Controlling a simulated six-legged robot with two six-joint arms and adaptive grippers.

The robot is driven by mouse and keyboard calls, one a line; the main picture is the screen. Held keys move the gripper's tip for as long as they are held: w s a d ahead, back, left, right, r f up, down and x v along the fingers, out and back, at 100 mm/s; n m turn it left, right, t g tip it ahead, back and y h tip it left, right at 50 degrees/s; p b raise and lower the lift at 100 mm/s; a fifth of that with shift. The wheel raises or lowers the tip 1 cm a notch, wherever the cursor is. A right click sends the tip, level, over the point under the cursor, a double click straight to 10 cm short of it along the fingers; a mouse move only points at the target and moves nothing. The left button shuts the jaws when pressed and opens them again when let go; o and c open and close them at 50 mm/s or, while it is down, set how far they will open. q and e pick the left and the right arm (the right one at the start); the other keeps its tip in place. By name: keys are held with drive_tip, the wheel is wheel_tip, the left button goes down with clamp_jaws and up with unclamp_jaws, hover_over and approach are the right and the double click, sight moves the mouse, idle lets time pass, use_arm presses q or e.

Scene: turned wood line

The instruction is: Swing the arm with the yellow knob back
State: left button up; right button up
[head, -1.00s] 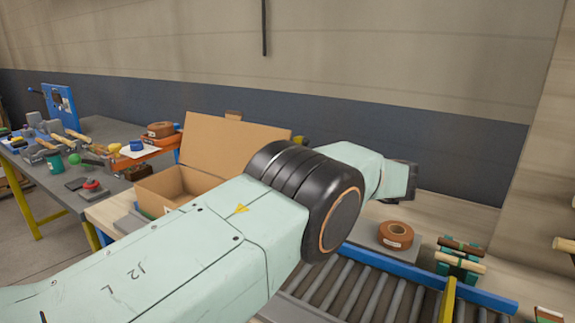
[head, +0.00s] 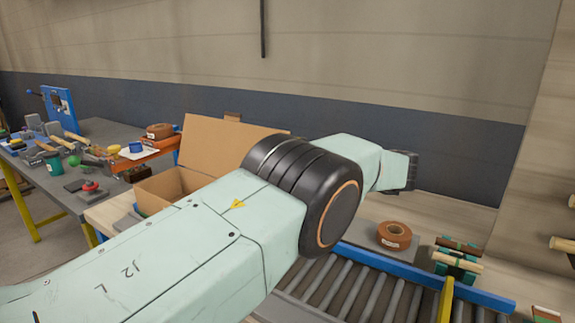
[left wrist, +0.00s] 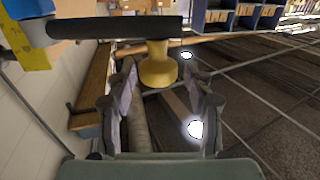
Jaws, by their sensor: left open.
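The yellow knob (left wrist: 157,68) hangs from a dark swing arm (left wrist: 115,27), which crosses the top of the left wrist view. My left gripper (left wrist: 158,84) is open, with one finger on each side of the knob and a visible gap to both. In the head view my left arm crosses the middle; its fingers cannot be made out there, and neither the knob nor the swing arm can be seen. My right gripper is in no view.
A roller conveyor (head: 350,287) with a blue rail (head: 400,268) runs below my arm. A brown tape roll (head: 394,235) lies behind it. An open cardboard box (head: 222,145) and a cluttered workbench (head: 112,130) are at the left.

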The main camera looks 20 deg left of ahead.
use_arm(q)
wheel_tip(320, 180, up, 8)
drive_tip(key=shift+w+a, duration=0.1)
drive_tip(key=shift+c, duration=0.2)
